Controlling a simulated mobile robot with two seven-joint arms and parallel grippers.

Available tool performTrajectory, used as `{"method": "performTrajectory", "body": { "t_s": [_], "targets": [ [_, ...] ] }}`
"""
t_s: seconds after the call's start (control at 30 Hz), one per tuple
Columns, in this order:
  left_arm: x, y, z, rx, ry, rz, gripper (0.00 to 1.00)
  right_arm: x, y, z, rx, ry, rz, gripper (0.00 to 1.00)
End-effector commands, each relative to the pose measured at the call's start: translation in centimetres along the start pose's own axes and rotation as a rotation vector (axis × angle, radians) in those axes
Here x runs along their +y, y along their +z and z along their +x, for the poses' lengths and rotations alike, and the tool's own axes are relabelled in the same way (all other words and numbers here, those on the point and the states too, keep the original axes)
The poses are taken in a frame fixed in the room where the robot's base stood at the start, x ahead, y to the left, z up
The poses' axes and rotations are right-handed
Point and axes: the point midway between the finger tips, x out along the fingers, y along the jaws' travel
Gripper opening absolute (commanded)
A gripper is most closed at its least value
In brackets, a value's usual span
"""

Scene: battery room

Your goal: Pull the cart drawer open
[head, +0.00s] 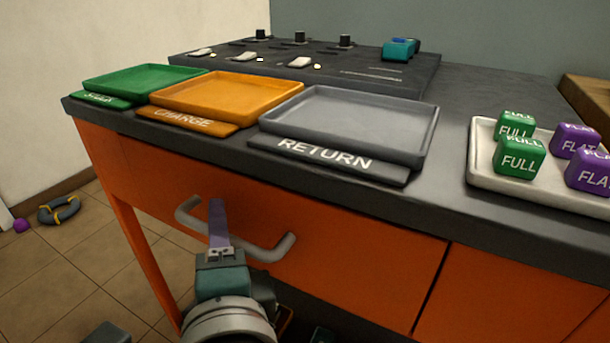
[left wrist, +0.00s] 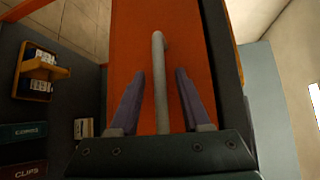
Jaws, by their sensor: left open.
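The cart drawer (head: 360,255) has an orange front, and it looks flush with the cart under the dark worktop. Its grey bar handle (head: 272,252) stands out from the front. My left gripper (head: 218,222) is at the handle, with its purple fingers overlapping the bar in the head view. In the left wrist view the handle (left wrist: 160,75) runs between the two spread fingers of the left gripper (left wrist: 157,90), with a gap visible on each side. The gripper is open and does not hold the bar. My right gripper is not in view.
Green (head: 138,80), orange (head: 228,98) and grey (head: 355,122) trays stand on the worktop (head: 455,95). A white tray (head: 482,165) with green and purple cubes is at the right.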

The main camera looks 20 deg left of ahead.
Motion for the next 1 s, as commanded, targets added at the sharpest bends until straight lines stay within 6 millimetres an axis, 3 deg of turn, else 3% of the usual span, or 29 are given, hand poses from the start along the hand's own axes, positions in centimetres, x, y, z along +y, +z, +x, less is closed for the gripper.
{"method": "performTrajectory", "body": {
  "t_s": [0.07, 0.47, 1.0],
  "targets": [
    [0.0, 0.01, -0.01, 0.0, 0.0, 0.0, 0.46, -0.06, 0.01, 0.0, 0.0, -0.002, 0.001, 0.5],
    [0.02, 0.01, -0.04, 0.0, 0.0, 0.0, 0.01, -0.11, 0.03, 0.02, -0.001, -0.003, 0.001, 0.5],
    [0.05, 0.01, -0.05, 0.0, 0.001, 0.0, 0.0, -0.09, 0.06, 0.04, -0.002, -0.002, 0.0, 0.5]
  ]
}}
